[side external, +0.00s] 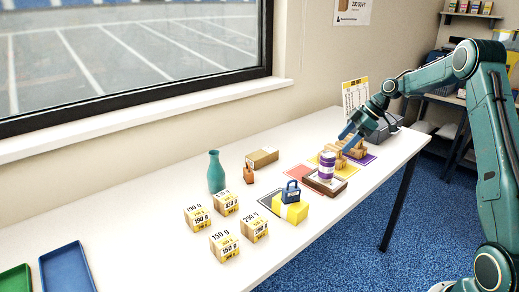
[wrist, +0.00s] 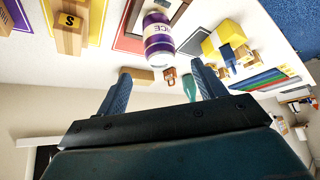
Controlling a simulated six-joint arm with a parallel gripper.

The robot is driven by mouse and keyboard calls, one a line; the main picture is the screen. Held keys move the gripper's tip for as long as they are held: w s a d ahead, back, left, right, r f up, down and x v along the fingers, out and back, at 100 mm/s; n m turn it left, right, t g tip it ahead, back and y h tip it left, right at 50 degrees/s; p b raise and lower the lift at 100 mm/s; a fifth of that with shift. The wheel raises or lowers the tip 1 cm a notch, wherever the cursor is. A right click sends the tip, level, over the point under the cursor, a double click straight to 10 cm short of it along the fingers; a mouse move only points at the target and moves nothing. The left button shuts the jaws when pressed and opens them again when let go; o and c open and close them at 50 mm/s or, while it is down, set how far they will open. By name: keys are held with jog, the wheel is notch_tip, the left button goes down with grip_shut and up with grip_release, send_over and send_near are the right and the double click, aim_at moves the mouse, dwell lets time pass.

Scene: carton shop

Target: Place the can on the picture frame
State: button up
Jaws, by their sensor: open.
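The purple-and-white can (side external: 327,166) stands upright, with its base over the brown picture frame (side external: 340,187), and appears to rest on it. In the wrist view, the can (wrist: 158,42) is seen upside down, its base overlapping the frame (wrist: 181,12). My gripper (side external: 347,132) is above and to the right of the can in the side view, apart from it. In the wrist view, my gripper (wrist: 162,85) has its two blue fingers spread wide with nothing between them. The can hides part of the frame.
Wooden blocks (side external: 357,149) on coloured mats stand close behind the can. A blue bag-shaped item (side external: 291,192) sits on a yellow block (side external: 295,212) in front. A teal vase (side external: 216,172), a carton (side external: 262,158) and several weight boxes (side external: 224,246) stand left. Front-left table is mostly clear.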

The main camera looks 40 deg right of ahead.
jog(key=shift+s+d+r, duration=0.1)
jog(key=shift+r, duration=0.15)
dwell(0.4)
jog(key=s+a+r+m+h, duration=0.15)
jog(key=s+a+r, duration=0.35)
jog(key=a, duration=0.5)
jog(key=s+a+r+m+h, duration=0.15)
jog(key=s+a+r, duration=0.25)
jog(key=a+r, duration=0.45)
jog(key=s+a+f+m, duration=0.1)
jog(key=s+a, duration=0.3)
jog(key=s, duration=0.6)
jog(key=s+a+f+m+h, duration=0.1)
jog(key=s+a+m, duration=0.3)
jog(key=s, duration=0.6)
jog(key=shift+t, duration=0.3)
